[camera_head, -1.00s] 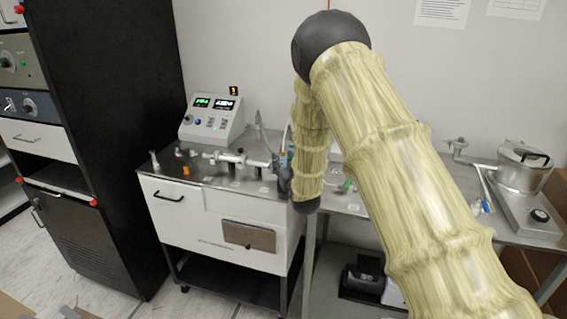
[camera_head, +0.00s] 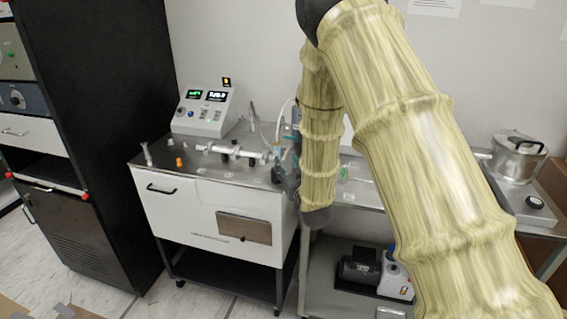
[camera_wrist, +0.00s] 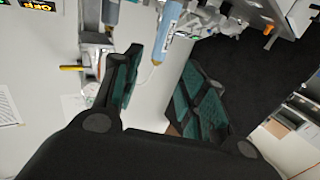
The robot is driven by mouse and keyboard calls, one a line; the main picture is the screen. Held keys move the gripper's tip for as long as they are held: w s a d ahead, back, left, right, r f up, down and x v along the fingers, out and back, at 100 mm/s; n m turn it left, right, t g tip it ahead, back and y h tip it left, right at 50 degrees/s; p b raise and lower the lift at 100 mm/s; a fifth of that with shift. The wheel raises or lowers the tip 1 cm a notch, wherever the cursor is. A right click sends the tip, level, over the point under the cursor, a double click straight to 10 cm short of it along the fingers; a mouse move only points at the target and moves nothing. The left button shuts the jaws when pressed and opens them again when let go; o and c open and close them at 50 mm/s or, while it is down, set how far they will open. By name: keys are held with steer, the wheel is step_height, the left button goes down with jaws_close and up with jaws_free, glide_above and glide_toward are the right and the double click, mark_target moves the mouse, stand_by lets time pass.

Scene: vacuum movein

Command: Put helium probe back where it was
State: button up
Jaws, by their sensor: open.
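The teal-padded fingers are spread apart, and I see no contact with the probe. Its upper end is cut off by the frame. A silver bracket (camera_wrist: 95,48) stands left of the fingers; I cannot tell whether it holds the probe. In the head view my gripper is mostly hidden behind my arm, by the bench's right end.
The steel-topped cart (camera_head: 216,176) carries a control box with lit displays (camera_head: 205,108), metal pipe fittings (camera_head: 232,151) and an orange part (camera_head: 179,162). A black cabinet (camera_head: 110,130) stands left. A metal pot (camera_head: 517,160) sits on the right-hand table. A pump (camera_head: 372,272) stands below.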

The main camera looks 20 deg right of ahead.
steer(key=s+a+f+g, duration=0.1)
steer(key=s+f+g, duration=0.4)
steer(key=s+f, duration=0.85)
steer(key=s+a+f+g, duration=0.1)
steer(key=s+f+g, duration=0.4)
steer(key=s+f, duration=0.85)
steer(key=s+a+f+g, duration=0.1)
steer(key=s+f+g, duration=0.3)
steer(key=s+f, duration=0.3)
steer(key=s+a+f+g, duration=0.1)
steer(key=s+f+g, duration=0.3)
steer(key=s, duration=1.4)
step_height(320, 180, down, 3)
steer(key=shift+s+a+r, duration=0.1)
steer(key=shift+s+a, duration=0.1)
